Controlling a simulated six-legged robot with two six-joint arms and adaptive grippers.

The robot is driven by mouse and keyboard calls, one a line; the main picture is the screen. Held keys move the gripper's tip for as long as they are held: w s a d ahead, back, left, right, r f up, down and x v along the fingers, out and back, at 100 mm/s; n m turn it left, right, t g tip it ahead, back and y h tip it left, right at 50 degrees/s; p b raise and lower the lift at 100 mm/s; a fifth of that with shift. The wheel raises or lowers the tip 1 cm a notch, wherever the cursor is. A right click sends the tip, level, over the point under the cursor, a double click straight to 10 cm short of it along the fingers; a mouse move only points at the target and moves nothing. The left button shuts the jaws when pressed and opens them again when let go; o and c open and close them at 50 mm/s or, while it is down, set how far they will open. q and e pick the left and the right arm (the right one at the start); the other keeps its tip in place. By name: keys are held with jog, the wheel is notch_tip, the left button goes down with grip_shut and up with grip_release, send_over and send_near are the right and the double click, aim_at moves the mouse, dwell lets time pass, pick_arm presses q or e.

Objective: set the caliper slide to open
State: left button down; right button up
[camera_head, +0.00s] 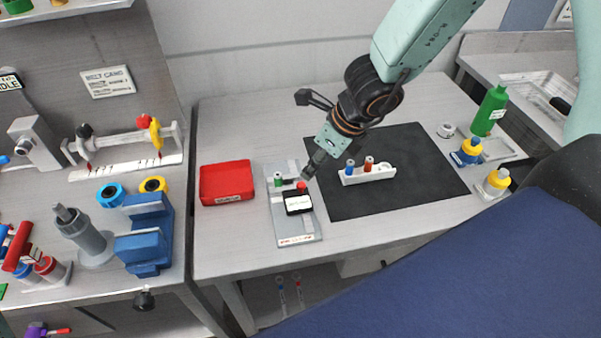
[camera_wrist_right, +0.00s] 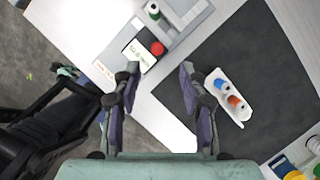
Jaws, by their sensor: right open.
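What looks like the caliper slide (camera_head: 283,230) is a grey plate fixture lying on the table. It carries a black block with a white label (camera_head: 299,204), a red knob (camera_head: 301,186) and a green-topped post (camera_head: 278,180). The red knob (camera_wrist_right: 157,48) and labelled block (camera_wrist_right: 139,56) also show in the right wrist view, ahead of the fingers. My right gripper (camera_head: 308,174) reaches down beside the red knob at the plate's right side. Its two fingers (camera_wrist_right: 160,78) are spread apart with nothing between them; I cannot tell whether one touches the fixture. My left gripper is not in view.
A red tray (camera_head: 227,183) lies left of the fixture. A black mat (camera_head: 385,200) to its right holds a white holder with blue and orange pegs (camera_head: 368,174). Bottles (camera_head: 490,110) stand at the far right. A blue vise (camera_head: 147,238) is on the left bench.

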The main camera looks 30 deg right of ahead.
aim_at(302, 184)
jog(key=f+b, duration=0.1)
jog(key=a+f+b, duration=0.1)
jog(key=b, duration=0.1)
jog(key=shift+f, duration=0.4)
jog(key=x, duration=0.1)
jog(key=b+x, duration=0.2)
jog(key=shift+w+d, duration=0.2)
jog(key=shift+d, duration=0.05)
jog(key=shift+w+a+f+b, duration=0.1)
jog(key=shift+w+f+b, duration=0.05)
jog(key=shift+f+b, duration=0.3)
jog(key=shift+a+f+b, duration=0.15)
jog(key=shift+a+b, duration=0.2)
jog(key=shift+b, duration=0.1)
jog(key=shift+w, duration=0.1)
jog(key=shift+w+d+f, duration=0.15)
jog(key=shift+c, duration=0.3)
